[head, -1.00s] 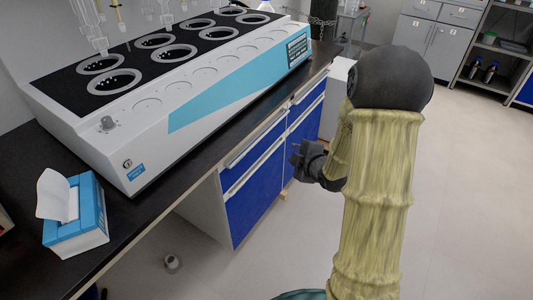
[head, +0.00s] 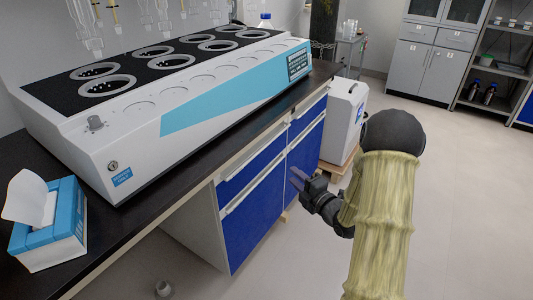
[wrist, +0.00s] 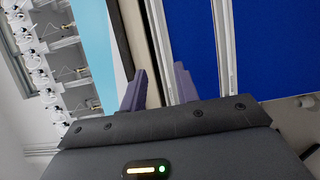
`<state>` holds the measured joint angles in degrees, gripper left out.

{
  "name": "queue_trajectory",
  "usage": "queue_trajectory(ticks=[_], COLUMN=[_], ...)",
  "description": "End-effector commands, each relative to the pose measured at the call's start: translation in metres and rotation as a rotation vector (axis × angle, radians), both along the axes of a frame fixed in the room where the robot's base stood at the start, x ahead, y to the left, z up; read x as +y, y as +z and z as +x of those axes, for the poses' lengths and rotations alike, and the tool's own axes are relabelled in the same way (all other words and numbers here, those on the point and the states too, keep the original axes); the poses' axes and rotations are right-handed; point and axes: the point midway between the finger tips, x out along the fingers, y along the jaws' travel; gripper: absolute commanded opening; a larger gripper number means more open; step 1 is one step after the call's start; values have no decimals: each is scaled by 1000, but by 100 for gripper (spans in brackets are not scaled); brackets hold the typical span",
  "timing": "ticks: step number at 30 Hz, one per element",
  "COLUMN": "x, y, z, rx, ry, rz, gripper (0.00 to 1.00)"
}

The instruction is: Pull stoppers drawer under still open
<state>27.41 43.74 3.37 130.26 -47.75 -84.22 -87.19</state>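Under the still (head: 150,110), a long white unit with a teal stripe, is a white cabinet with blue fronts. An upper left drawer (head: 248,168) and an upper right drawer (head: 309,115) sit above taller lower fronts (head: 255,222), all with pale handle strips. They look shut. No label shows which drawer holds stoppers. My gripper (head: 296,183) is in front of the cabinet, over the lower fronts in the picture, apparently apart from them. In the wrist view my gripper (wrist: 160,88) has its two fingers spread, with nothing held. Blue fronts (wrist: 270,50) and pale strips fill the right there.
The black counter (head: 120,215) overhangs the cabinet, with a blue tissue box (head: 50,235) at its near end. A white machine (head: 343,120) on a wooden base stands beyond the cabinet. The floor to the right (head: 470,200) is clear.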

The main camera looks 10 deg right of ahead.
Motion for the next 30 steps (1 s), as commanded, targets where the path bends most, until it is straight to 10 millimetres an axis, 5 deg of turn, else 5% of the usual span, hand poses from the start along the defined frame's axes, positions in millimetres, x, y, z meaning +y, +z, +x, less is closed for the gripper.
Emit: queue_trajectory(ticks=[24,30], x=[54,62], y=[-1,-1], z=[129,148], rx=[-1,-1], ry=[1,1], rz=[3,1], gripper=[31,31])
